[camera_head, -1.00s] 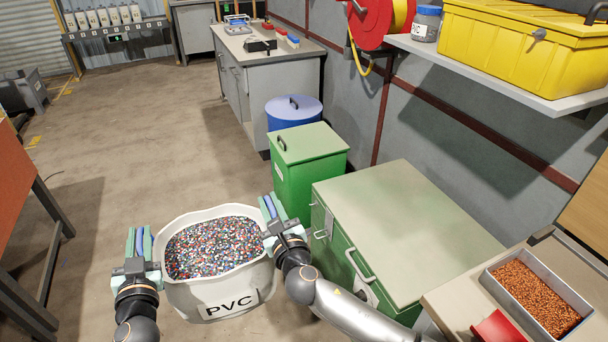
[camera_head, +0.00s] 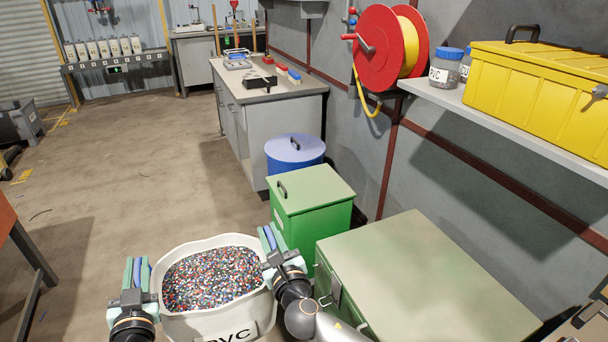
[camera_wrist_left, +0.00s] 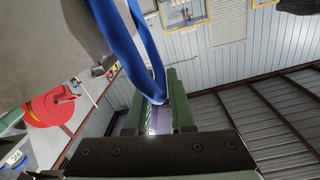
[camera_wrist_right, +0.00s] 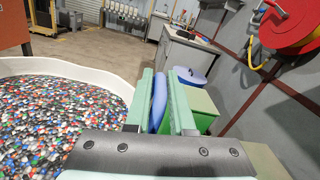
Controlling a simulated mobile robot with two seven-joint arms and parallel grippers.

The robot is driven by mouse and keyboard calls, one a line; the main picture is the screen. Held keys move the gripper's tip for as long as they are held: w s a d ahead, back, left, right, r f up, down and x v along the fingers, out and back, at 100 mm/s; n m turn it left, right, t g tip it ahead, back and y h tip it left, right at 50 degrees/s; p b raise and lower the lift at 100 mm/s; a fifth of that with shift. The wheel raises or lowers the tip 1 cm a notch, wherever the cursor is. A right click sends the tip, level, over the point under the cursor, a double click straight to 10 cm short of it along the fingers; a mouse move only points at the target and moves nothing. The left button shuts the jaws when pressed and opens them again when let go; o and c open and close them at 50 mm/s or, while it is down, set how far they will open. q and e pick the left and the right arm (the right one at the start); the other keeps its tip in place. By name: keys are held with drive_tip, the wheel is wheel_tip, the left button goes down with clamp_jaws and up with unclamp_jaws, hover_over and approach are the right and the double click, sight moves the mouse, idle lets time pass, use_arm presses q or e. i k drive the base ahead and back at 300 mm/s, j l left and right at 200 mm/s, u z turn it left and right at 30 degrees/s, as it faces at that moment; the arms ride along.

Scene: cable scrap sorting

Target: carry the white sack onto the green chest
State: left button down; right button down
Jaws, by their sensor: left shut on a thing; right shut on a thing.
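The white sack (camera_head: 220,325), labelled PVC and open at the top, is full of multicoloured granules and hangs between my arms. Its rim also shows in the right wrist view (camera_wrist_right: 100,70). My left gripper (camera_head: 137,272) is shut on a blue strap of the sack at its left side; the strap also shows in the left wrist view (camera_wrist_left: 125,45). My right gripper (camera_head: 272,242) is shut on the other blue strap (camera_wrist_right: 159,102) at the right side. The green chest (camera_head: 425,275), with a flat, bare pale-green top, stands right of the sack. The sack's underside is hidden.
A green lidded bin (camera_head: 312,190) stands just beyond the sack and chest, with a blue drum (camera_head: 295,150) behind it. A shelf with a yellow case (camera_head: 535,85) and a red hose reel (camera_head: 390,48) are on the right wall. The floor (camera_head: 120,180) ahead and left is mostly clear.

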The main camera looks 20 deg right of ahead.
sight(420, 280)
drive_tip(key=i, duration=1.25)
drive_tip(key=i+z, duration=0.2)
drive_tip(key=i, duration=0.25)
drive_tip(key=z, duration=2.75)
